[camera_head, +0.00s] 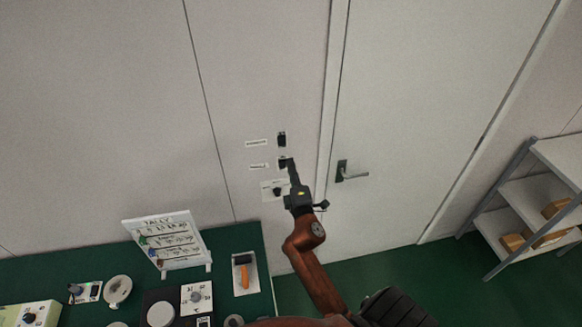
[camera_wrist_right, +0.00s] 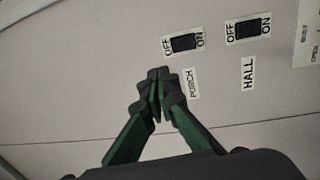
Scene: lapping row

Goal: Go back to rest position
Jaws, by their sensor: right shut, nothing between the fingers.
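My right gripper (camera_head: 290,164) is raised in front of the wall, left of the door. Its green fingers (camera_wrist_right: 158,82) are pressed together and empty in the right wrist view. Close to the fingertips there is the black switch marked PORCH (camera_wrist_right: 184,43), with a gap between them in that picture. The black switch marked HALL (camera_wrist_right: 247,30) is farther right. In the head view an upper switch (camera_head: 282,139) shows clear, and a lower one (camera_head: 283,161) is partly behind my fingertips. My left gripper is not in view.
A white door (camera_head: 420,120) with a lever handle (camera_head: 352,174) is right of my gripper. A shelf (camera_head: 530,195) with boxes stands at right.

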